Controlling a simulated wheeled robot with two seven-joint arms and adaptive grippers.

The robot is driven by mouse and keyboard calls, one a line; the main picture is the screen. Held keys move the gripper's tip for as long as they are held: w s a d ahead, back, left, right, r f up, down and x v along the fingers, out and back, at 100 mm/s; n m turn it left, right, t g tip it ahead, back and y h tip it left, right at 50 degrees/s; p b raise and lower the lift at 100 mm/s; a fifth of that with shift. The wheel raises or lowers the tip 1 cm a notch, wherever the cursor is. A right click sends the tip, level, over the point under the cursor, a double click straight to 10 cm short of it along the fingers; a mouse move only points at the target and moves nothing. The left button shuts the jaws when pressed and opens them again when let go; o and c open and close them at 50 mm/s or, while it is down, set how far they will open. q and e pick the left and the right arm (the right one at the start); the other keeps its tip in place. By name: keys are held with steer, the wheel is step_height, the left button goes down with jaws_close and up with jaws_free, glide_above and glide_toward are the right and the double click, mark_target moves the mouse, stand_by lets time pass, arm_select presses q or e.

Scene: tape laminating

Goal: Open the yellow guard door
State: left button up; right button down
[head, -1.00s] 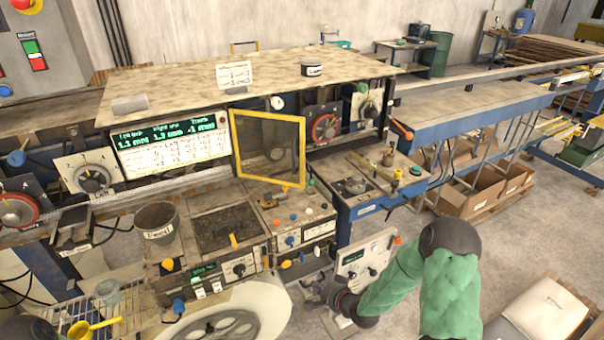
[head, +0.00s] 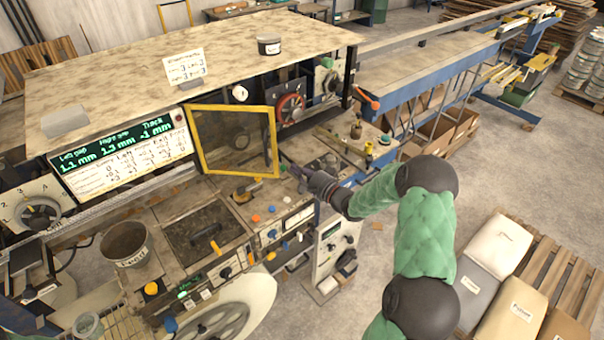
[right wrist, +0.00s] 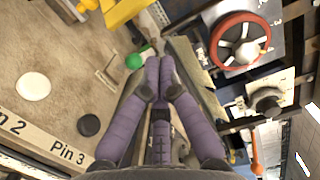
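The yellow guard door (head: 274,140) is a square yellow frame around a dark, see-through panel. It stands upright on the machine, right of the green-lit display; I cannot tell how far it is swung. My right gripper (head: 293,168) reaches in from the right, its tips close to the door's lower right corner. In the right wrist view its purple fingers (right wrist: 160,62) are drawn together at the tips, with nothing seen between them. A yellow part (right wrist: 122,12), perhaps of the door, shows at the top left, apart from the fingers. My left gripper is out of view.
A red handwheel (head: 290,108) is right of the door and shows large in the right wrist view (right wrist: 240,42). A green knob (right wrist: 134,61) lies close beside the fingertips. A grey bucket (head: 126,244) stands at the front left. Sacks (head: 497,246) lie on a pallet at right.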

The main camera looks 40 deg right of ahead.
steer(key=w, duration=0.2)
steer(key=w+a, duration=0.1)
steer(key=w, duration=0.2)
steer(key=shift+a, duration=0.15)
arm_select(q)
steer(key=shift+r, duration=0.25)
arm_select(e)
steer(key=shift+s+a, duration=0.6)
steer(key=shift+s, duration=0.15)
steer(key=shift+s+a, duration=0.55)
steer(key=shift+s, duration=0.2)
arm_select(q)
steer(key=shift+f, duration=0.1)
arm_select(e)
steer(key=shift+s+a, duration=0.1)
steer(key=shift+a, duration=0.05)
